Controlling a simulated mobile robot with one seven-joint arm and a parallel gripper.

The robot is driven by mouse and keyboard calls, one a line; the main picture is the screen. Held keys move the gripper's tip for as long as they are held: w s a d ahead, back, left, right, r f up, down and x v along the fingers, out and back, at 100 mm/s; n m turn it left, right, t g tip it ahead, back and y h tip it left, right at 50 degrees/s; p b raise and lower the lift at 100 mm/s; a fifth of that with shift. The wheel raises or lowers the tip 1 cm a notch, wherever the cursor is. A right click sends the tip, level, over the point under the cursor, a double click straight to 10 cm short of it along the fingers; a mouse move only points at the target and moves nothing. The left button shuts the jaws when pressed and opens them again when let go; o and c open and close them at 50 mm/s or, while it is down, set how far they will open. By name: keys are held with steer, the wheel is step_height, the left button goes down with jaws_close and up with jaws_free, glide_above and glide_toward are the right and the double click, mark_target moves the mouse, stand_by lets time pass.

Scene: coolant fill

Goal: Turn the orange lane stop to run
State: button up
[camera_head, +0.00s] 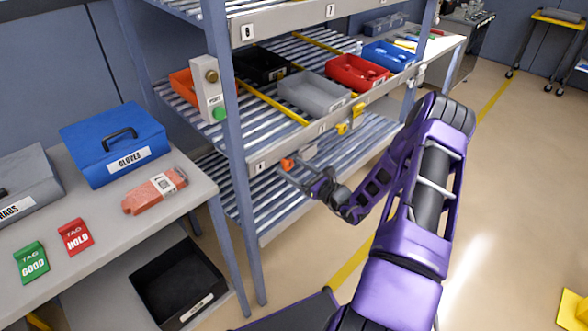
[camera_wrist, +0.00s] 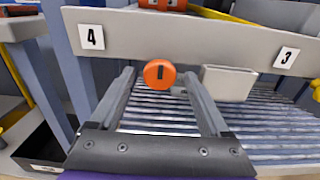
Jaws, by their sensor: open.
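The orange lane stop (camera_wrist: 159,73) is a round knob with a short dark upright mark, below the grey shelf rail in the wrist view, between labels 4 and 3. In the head view the orange lane stop (camera_head: 287,164) shows at the rail's lower edge, just beyond my gripper (camera_head: 297,171). My gripper (camera_wrist: 158,80) is open and empty, with one finger to each side of the knob. I cannot tell whether either finger touches it. No run marking is legible.
A pale block (camera_wrist: 228,82) hangs under the rail right of the knob. Yellow lane stops (camera_head: 342,128) sit farther along the rail. Grey, red and blue bins (camera_head: 314,94) stand on the shelf above. A blue shelf post (camera_head: 241,190) stands left. Roller lanes lie below.

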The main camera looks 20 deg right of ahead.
jaws_close()
stand_by(0.3)
